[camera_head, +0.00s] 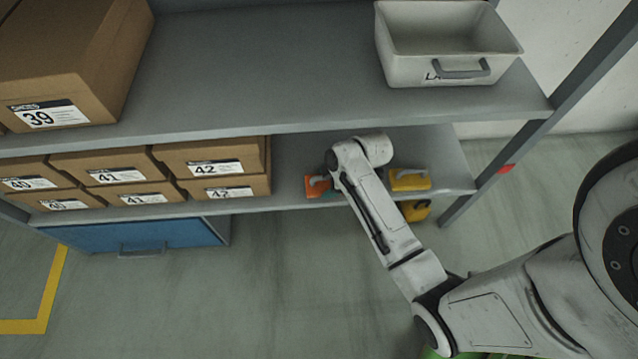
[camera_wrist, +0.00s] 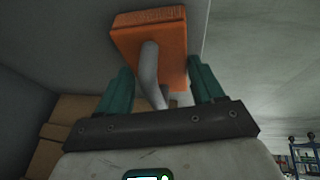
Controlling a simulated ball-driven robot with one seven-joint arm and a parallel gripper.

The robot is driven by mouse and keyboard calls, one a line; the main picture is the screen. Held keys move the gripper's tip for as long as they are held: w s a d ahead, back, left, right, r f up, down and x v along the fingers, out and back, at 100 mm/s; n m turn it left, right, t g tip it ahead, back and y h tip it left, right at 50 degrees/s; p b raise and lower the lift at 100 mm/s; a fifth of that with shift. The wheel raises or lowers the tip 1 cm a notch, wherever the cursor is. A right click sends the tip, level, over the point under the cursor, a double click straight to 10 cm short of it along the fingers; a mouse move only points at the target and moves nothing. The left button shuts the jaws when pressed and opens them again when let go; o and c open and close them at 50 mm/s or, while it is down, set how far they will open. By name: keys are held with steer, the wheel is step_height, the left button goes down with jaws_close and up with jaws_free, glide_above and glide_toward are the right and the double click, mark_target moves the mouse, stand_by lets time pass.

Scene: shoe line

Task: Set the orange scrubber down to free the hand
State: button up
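The orange scrubber (camera_head: 318,183) shows at the lower shelf's front edge in the head view, just left of my arm's end. In the wrist view the scrubber (camera_wrist: 150,32) is an orange block with a curved grey handle pointing back toward my palm. My gripper (camera_wrist: 161,62) has its two green fingers at either side of the block, snug against its edges, so it looks shut on the scrubber. In the head view my arm hides most of the gripper. Whether the scrubber touches the shelf is not clear.
The lower shelf (camera_head: 290,160) holds shoe boxes (camera_head: 118,170) at the left. A yellow-orange scrubber-like item (camera_head: 409,180) is right of my arm, with another yellow item (camera_head: 415,210) below it. The upper shelf (camera_head: 260,60) overhangs, carrying a white bin (camera_head: 450,70).

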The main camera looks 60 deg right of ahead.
steer(key=shift+s+f, duration=0.1)
steer(key=shift+s, duration=0.15)
steer(key=o, duration=1.1)
steer(key=shift+w, duration=0.1)
steer(key=shift+f, duration=0.1)
steer(key=shift+f+b, duration=0.2)
steer(key=shift+b, duration=0.25)
steer(key=p+v, duration=0.1)
steer(key=v, duration=0.2)
steer(key=shift+r+p, duration=0.25)
steer(key=shift+p, duration=0.1)
steer(key=s+d+p, duration=0.2)
steer(key=s+p, duration=0.1)
steer(key=s, duration=0.9)
steer(key=a+r+m+g, duration=0.1)
steer(key=a+r+m, duration=0.2)
steer(key=a, duration=0.1)
steer(key=a+r+m+g+h, duration=0.1)
steer(key=a+r+m, duration=0.1)
steer(key=a+r, duration=0.2)
steer(key=a+r+m+g, duration=0.1)
steer(key=a+r+m, duration=0.2)
steer(key=a, duration=0.3)
steer(key=shift+s+r+m+g, duration=0.15)
steer(key=shift+r+m+g, duration=0.15)
steer(key=shift+g, duration=0.1)
